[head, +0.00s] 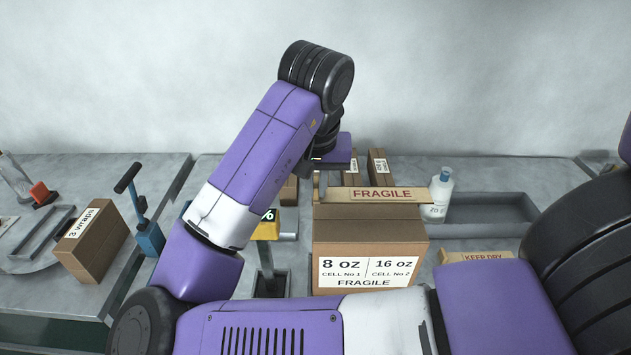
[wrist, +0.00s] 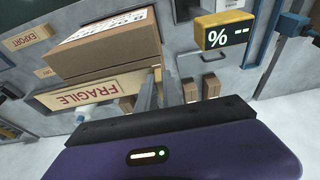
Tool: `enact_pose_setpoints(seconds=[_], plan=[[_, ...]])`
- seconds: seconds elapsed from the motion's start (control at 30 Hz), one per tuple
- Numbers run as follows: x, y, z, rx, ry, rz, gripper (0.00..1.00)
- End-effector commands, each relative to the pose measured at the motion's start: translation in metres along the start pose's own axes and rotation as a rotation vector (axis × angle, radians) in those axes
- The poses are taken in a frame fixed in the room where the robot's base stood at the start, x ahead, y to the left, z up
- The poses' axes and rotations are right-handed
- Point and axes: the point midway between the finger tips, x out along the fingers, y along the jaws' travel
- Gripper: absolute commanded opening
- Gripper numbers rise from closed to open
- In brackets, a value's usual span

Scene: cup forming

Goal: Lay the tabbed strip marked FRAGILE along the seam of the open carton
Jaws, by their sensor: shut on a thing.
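The tan strip marked FRAGILE (head: 410,195) lies level at the top of the brown carton (head: 320,245), running left to right. I cannot tell whether it touches the carton. My gripper (head: 319,186) is at the strip's left end, partly hidden by my arm. In the wrist view my gripper (wrist: 160,82) is shut on the end of the strip (wrist: 110,97), which stretches away along the side of the carton (wrist: 110,55). The carton's front label reads 8 oz, 16 oz and FRAGILE. Its seam is not clearly visible.
A white bottle (head: 441,190) stands right of the carton. A KEEP DRY strip (head: 478,257) lies at the right. A yellow % display (head: 267,230) stands left of the carton. A "3 wraps" box (head: 90,250) and a blue tool (head: 149,238) are farther left. Small boxes (head: 378,165) stand behind.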

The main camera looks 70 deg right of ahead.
Motion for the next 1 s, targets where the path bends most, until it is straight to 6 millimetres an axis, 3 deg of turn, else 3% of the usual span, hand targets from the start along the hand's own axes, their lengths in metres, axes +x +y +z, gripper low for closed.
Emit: enact_pose_setpoints(seconds=[0.6,1.0], plan=[[0.046,0.0,0.013,0.0,0.0,0.001,0.0],[0.064,0.0,0.018,-0.001,0.0,0.001,0.0]])
